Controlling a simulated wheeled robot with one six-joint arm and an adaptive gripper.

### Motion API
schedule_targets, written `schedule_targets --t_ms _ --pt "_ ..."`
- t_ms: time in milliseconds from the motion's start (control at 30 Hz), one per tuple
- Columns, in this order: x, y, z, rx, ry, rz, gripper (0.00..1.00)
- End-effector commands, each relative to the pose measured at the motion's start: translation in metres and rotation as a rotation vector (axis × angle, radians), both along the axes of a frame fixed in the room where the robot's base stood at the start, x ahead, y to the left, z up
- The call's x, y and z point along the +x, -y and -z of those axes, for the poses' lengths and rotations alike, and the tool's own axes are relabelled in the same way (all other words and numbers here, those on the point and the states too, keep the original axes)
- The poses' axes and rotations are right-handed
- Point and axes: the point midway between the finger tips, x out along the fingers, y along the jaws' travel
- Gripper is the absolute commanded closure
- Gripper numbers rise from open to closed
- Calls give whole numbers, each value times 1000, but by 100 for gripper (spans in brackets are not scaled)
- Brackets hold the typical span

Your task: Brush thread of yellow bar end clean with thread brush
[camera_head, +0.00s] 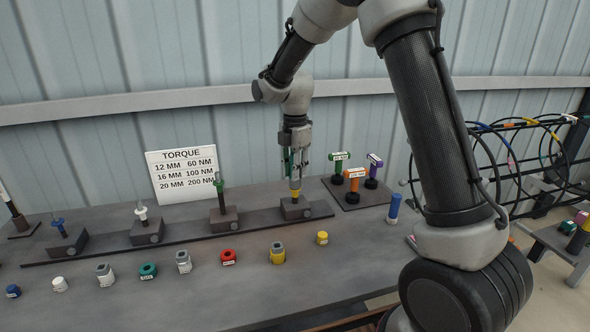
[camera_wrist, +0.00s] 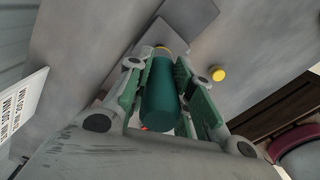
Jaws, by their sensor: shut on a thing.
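My gripper (camera_head: 294,158) points down over the block (camera_head: 289,210) at the right end of the row of blocks. In the wrist view, my gripper (camera_wrist: 160,72) is shut on a dark teal cylinder (camera_wrist: 160,100), which looks like the thread brush handle. The yellow bar end (camera_head: 295,191) stands upright in the block, straight below the gripper. Its yellow edge shows past the far end of the cylinder in the wrist view (camera_wrist: 163,49). The brush's working end and the thread are hidden, so I cannot tell whether they touch.
Other bar ends, including a green-topped one (camera_head: 219,185) and a white one (camera_head: 141,213), stand in blocks to the left. Caps and nuts line the front, including a yellow cap (camera_head: 322,238) and yellow nut (camera_head: 277,255). Torque tools (camera_head: 354,175) and a blue cylinder (camera_head: 394,208) stand right.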

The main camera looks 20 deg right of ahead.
Motion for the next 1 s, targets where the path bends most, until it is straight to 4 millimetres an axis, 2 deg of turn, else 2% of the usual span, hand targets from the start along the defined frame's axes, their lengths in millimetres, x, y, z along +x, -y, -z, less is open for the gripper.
schedule_targets --t_ms 1000 --pt "0 0 0 0 0 1051 100"
